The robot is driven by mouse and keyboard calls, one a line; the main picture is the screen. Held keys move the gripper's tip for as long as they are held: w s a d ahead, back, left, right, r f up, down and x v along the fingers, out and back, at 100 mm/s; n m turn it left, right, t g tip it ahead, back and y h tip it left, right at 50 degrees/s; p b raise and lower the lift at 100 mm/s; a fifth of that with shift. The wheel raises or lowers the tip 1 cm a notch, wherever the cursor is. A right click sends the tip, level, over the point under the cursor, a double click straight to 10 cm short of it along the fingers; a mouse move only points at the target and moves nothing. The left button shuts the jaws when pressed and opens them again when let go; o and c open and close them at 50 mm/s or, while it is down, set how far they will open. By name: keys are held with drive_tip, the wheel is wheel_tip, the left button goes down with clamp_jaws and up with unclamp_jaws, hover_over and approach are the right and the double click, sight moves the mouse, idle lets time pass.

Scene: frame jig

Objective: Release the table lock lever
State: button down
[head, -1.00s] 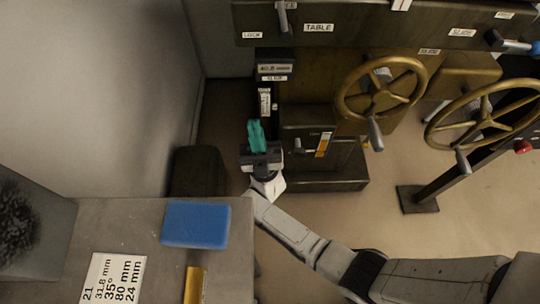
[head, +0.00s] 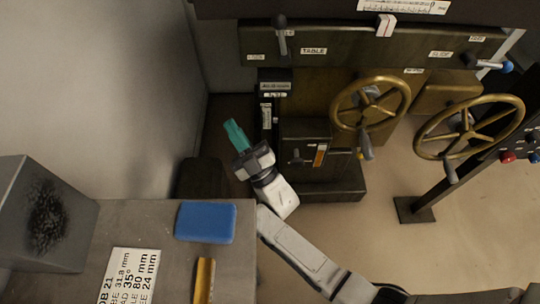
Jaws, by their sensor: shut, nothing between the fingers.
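A grey lever (head: 282,38) hangs upright at the left end of the dark panel (head: 375,52). A small label (head: 256,57) sits to its lower left and a "TABLE" label (head: 313,51) to its right. My gripper (head: 234,133), with teal fingers, is shut and empty. It is below and to the left of the lever, well apart from it, with its fingers pointing up and a little left.
Two brass handwheels (head: 370,104) (head: 469,128) stand out to the right. A blue-knobbed lever (head: 492,65) is at the panel's right. A bench with a blue block (head: 205,222) and a label card (head: 130,277) lies in front. A grey wall (head: 100,80) bounds the left.

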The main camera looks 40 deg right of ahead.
drive_tip(key=s+d+f+m+g+h+p, duration=0.1)
drive_tip(key=s+d+f+m+g+p, duration=0.1)
drive_tip(key=g, duration=0.6)
drive_tip(key=s+d+f+m+g+h+p, duration=0.1)
drive_tip(key=s+d+f+m+g+p, duration=0.1)
drive_tip(key=s+f+g+p, duration=0.3)
drive_tip(key=shift+s+d+m+g, duration=0.3)
drive_tip(key=shift+m+g, duration=0.2)
drive_tip(key=shift+g, duration=0.9)
drive_tip(key=s+d+m+g+p, duration=0.1)
drive_tip(key=s+g, duration=0.3)
drive_tip(key=s, duration=0.6)
drive_tip(key=s+d+r+m+g+h+p, duration=0.1)
drive_tip(key=s+g, duration=0.4)
drive_tip(key=s, duration=0.6)
drive_tip(key=shift+d+r+m+p, duration=0.25)
drive_tip(key=shift+d+m, duration=0.25)
drive_tip(key=shift+d, duration=0.35)
